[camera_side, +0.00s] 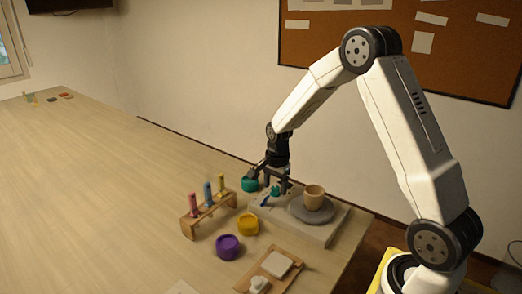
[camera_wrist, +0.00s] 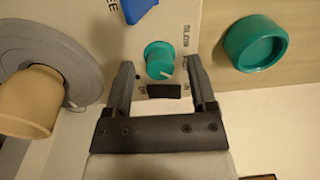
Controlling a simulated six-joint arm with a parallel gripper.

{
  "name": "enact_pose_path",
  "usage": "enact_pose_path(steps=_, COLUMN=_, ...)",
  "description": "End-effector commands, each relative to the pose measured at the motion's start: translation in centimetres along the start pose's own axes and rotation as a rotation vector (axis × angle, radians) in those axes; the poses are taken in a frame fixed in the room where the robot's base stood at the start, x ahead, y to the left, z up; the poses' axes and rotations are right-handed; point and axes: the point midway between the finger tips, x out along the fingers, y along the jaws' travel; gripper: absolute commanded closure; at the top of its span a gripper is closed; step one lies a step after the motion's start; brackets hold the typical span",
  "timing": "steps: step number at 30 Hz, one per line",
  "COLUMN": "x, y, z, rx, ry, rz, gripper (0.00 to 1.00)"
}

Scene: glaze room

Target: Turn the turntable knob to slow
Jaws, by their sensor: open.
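The turntable unit (camera_side: 325,232) is a pale box with a grey wheel (camera_side: 312,213) on top, at the right end of the table. Its teal knob (camera_wrist: 159,57) has a white pointer mark towards the lower right in the wrist view. The printed word SLOW lies right of the knob; other small lettering is partly hidden by my fingers. A black switch (camera_wrist: 164,91) sits just below the knob. My gripper (camera_wrist: 160,64) is open, one finger on each side of the knob, with visible gaps. In the side view my gripper (camera_side: 275,180) is low over the unit.
A beige cup (camera_side: 314,197) stands on the wheel. A teal jar (camera_side: 249,185) stands close beside my gripper. A rack of tubes (camera_side: 208,215), yellow and purple jars and a wooden board are nearby; the left table is mostly clear.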

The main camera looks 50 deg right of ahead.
Motion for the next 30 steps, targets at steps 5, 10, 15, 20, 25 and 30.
enact_pose_path(steps=5, x=0.4, y=-0.01, z=0.01, rx=0.0, ry=0.0, rz=0.0, gripper=0.28)
enact_pose_path(steps=10, x=0.38, y=-0.01, z=0.0, rx=0.0, ry=0.0, rz=-0.001, gripper=0.28)
enact_pose_path(steps=15, x=0.37, y=-0.01, z=0.0, rx=0.0, ry=0.0, rz=-0.001, gripper=0.79)
enact_pose_path(steps=20, x=0.36, y=-0.02, z=0.0, rx=0.0, ry=0.0, rz=-0.001, gripper=1.0)
enact_pose_path(steps=25, x=0.34, y=-0.02, z=-0.01, rx=-0.007, ry=0.0, rz=-0.001, gripper=1.0)
enact_pose_path(steps=30, x=0.34, y=-0.02, z=-0.01, rx=-0.04, ry=-0.001, rz=-0.001, gripper=1.0)
